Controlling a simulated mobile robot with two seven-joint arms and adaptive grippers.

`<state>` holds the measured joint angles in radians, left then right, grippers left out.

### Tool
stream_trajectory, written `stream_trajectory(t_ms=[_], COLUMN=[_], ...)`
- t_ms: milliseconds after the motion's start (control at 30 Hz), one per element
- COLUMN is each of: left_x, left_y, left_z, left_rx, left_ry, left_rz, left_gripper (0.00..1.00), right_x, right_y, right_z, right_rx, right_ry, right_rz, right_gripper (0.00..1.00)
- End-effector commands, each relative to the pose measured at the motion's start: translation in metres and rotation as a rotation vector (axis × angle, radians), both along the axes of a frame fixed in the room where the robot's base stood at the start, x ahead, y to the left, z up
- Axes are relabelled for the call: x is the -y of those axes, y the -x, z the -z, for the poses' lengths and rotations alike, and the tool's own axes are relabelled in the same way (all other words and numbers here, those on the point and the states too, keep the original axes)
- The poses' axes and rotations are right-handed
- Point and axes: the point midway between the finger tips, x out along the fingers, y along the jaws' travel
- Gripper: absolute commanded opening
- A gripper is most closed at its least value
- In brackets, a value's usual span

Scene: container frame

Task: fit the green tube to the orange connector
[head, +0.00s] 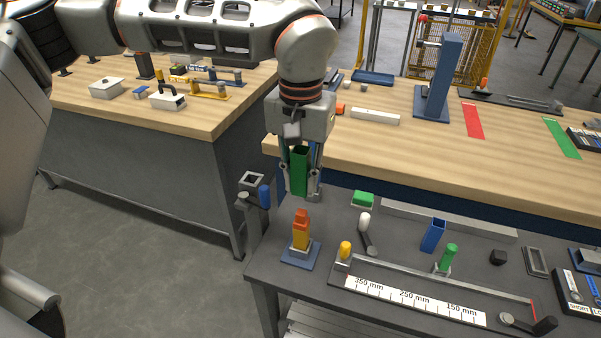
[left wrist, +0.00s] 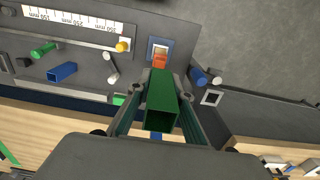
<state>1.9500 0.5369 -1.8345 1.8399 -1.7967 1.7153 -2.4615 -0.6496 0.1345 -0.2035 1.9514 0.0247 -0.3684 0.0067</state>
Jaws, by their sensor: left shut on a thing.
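The green tube (head: 299,172) is a square hollow piece held upright in my left gripper (head: 301,188), which is shut on it. The tube also shows in the left wrist view (left wrist: 161,98), between the two fingers, with its open end toward the camera. The orange connector (head: 301,218) tops a yellow post on a blue base plate, on the dark grey bench. In the head view it stands just below the tube, with a gap between them. The connector also shows in the left wrist view (left wrist: 160,60), beyond the tube's far end. My right gripper is not in view.
A blue square tube (head: 433,235) and a green-handled piece (head: 447,258) lie on the grey bench. A white ruler scale (head: 414,300) runs along its front, with a yellow-tipped piece (head: 345,250) near the post. A wooden workbench (head: 390,150) stands behind.

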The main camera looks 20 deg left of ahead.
Motion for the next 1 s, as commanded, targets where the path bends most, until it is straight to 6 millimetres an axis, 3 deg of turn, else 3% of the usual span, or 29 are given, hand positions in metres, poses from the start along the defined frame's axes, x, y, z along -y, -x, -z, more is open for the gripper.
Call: stream_trajectory(t_ms=[667,1000], left_x=[0.0,0.0], left_y=[0.0,0.0], left_z=[0.043,0.054], left_rx=[-0.001,0.0], left_ry=[0.001,0.0], left_rz=[0.001,0.0], left_gripper=[0.0,0.0], right_x=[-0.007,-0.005], right_y=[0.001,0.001], right_z=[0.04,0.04], right_rx=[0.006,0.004], right_ry=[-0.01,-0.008], right_rz=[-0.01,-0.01], right_gripper=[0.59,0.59])
